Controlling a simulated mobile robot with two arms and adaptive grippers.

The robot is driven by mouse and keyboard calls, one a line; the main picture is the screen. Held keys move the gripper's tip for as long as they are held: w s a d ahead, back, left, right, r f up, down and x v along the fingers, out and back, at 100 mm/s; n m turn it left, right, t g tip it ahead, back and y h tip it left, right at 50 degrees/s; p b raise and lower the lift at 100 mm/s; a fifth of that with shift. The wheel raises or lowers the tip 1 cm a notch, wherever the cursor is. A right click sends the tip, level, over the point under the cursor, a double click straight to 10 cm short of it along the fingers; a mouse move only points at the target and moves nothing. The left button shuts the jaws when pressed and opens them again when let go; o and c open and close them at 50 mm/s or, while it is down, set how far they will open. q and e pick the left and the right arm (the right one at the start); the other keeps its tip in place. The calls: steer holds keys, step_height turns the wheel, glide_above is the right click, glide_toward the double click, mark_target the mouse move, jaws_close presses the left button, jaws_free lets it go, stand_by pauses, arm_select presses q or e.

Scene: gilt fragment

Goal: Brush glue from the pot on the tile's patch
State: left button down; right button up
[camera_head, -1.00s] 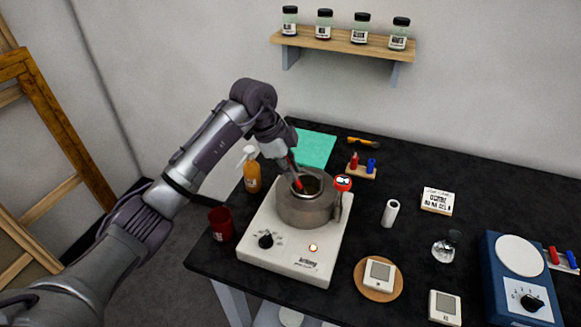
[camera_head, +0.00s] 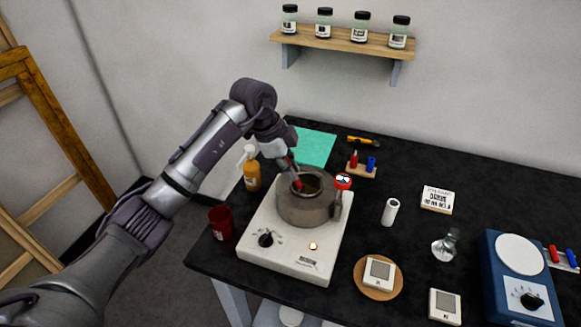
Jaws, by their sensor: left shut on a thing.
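The glue pot (camera_head: 303,210) is a grey round vessel on the white hot plate (camera_head: 283,256), with dark contents inside its rim. My left gripper (camera_head: 290,168) is over the pot's left rim, shut on a slim red thing (camera_head: 297,182), likely the brush. The red thing reaches down into the pot's mouth; its lower end is hidden or too small to make out. A white square piece with a grey face (camera_head: 379,271) lies on a round wooden board (camera_head: 362,290); a similar piece (camera_head: 445,306) lies at the front edge. I cannot tell which is the tile. My right gripper is not in view.
A red round-topped item (camera_head: 343,182) is at the pot's right.

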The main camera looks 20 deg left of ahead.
arm_select(q)
steer(key=shift+f, duration=0.35)
steer(key=shift+s+f, duration=0.1)
stand_by(1.5)
step_height(320, 180, up, 2)
steer(key=shift+r+p, duration=0.1)
steer(key=shift+p, duration=0.9)
steer(key=shift+r+p, duration=2.05)
steer(key=shift+r, duration=0.5)
steer(key=shift+f, duration=0.1)
steer(key=shift+m, duration=0.3)
